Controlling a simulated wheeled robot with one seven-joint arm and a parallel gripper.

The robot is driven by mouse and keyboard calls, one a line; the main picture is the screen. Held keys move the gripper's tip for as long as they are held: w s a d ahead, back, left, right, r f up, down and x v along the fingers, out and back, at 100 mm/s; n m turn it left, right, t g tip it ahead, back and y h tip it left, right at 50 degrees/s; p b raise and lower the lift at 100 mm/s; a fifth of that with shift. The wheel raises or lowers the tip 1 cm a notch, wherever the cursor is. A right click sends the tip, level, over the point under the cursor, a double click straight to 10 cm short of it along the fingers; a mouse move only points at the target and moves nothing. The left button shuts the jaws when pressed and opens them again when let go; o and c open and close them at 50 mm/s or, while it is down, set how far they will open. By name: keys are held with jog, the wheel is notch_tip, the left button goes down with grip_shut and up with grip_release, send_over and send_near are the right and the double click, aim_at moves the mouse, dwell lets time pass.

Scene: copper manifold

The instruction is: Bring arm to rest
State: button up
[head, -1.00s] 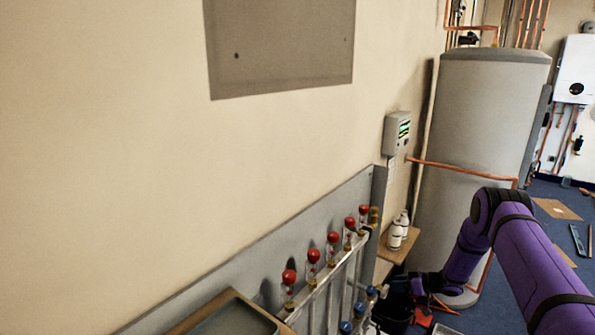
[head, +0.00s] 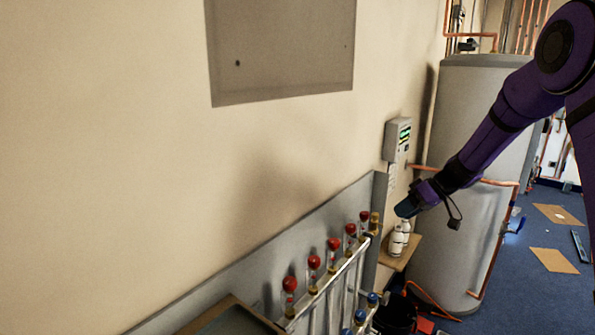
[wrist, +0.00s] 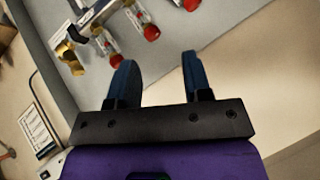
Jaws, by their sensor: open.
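My purple arm reaches in from the right in the head view. My gripper (head: 408,208) appears in front of the white bottles, near the right end of the manifold (head: 345,268). In the wrist view my gripper (wrist: 158,75) shows two dark blue fingers apart with nothing between them. The manifold's red-capped gauges (wrist: 150,32) and a brass fitting (wrist: 68,58) lie beyond the fingers, apart from them. In the head view the fingers are small and partly merged.
A large grey cylinder tank (head: 440,140) stands behind my arm. A small grey control box (head: 397,138) is on the wall. White bottles (head: 398,240) stand on a wooden shelf (head: 405,257). A tray (head: 235,320) sits at the lower front.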

jog(key=s+a+r+m+h, duration=0.2)
jog(key=s+r+m+h, duration=0.15)
jog(key=s+r, duration=1.5)
jog(key=s+d+m+t+h, duration=0.2)
jog(key=s+m+t+h, duration=0.1)
jog(key=s, duration=1.9)
jog(key=shift+s+d+m+h, duration=0.2)
jog(key=shift+d+m+h, duration=0.25)
jog(key=shift+h, duration=0.7)
jog(key=shift+f, duration=0.1)
